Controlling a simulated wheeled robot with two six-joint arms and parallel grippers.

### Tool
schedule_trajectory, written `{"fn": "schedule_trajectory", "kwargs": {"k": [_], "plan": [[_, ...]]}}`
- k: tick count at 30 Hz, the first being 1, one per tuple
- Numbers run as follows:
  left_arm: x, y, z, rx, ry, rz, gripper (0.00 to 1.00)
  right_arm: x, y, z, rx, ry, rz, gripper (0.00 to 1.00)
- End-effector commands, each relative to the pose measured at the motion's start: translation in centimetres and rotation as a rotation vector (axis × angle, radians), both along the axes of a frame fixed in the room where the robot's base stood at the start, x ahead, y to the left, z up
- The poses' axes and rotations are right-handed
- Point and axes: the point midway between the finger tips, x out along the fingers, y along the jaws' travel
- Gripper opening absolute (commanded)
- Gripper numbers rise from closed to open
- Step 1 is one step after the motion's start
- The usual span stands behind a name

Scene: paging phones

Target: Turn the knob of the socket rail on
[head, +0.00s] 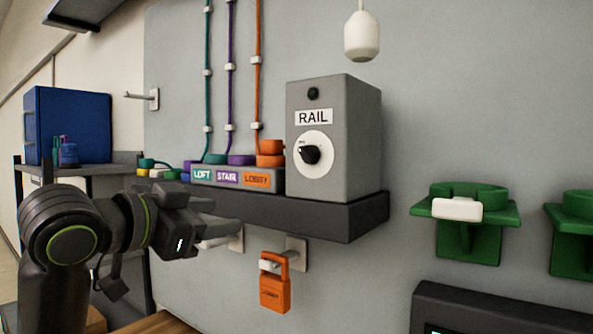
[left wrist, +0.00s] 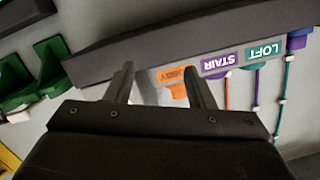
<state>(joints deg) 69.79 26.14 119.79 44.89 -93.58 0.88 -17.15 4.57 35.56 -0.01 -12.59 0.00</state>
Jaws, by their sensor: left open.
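The socket rail's grey box (head: 362,140) stands on a dark shelf and bears a RAIL label. Its black knob (head: 310,154) sits on a round white dial on the front face; fine dial marks are too small to read. My left gripper (head: 205,228) is open and empty, below and left of the box, in front of the shelf's lower edge. In the left wrist view the two fingers (left wrist: 160,85) stand apart with nothing between them but background. The knob is not visible in the left wrist view. My right gripper is not in view.
A socket strip (head: 235,180) labelled LOFT, STAIR and LOBBY sits left of the box, with coloured cables rising. The dark shelf (head: 320,214) juts out below. Green holders (head: 465,212) are at right. A white pull (head: 361,36) hangs above.

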Motion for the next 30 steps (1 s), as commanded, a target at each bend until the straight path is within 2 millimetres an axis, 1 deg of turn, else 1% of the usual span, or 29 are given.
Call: {"fn": "schedule_trajectory", "kwargs": {"k": [1, 3, 6, 9, 12, 14, 17, 23, 30], "plan": [[-3.0, -0.7, 2.8, 0.046, -0.075, -0.026, 0.49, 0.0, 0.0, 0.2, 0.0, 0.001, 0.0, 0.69], [-6.4, -1.4, 5.1, 0.107, -0.152, -0.051, 0.49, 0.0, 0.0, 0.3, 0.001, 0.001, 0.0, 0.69], [-10.3, -1.9, 7.1, 0.184, -0.243, -0.069, 0.49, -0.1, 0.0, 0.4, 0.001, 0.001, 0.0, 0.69], [-12.9, -2.2, 8.0, 0.238, -0.303, -0.075, 0.49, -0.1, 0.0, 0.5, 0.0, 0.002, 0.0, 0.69], [-14.2, -2.2, 8.4, 0.267, -0.335, -0.075, 0.49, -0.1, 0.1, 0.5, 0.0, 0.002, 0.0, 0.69], [-14.4, -2.3, 8.5, 0.273, -0.342, -0.075, 0.49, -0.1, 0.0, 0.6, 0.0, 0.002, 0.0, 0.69], [-14.2, -2.6, 8.5, 0.275, -0.341, -0.079, 0.49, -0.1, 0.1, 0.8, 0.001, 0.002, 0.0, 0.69], [-12.5, -3.8, 8.6, 0.272, -0.339, -0.082, 0.49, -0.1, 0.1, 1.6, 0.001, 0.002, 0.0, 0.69], [-9.9, -5.7, 8.6, 0.271, -0.336, -0.082, 0.49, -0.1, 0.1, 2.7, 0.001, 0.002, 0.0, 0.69]]}}
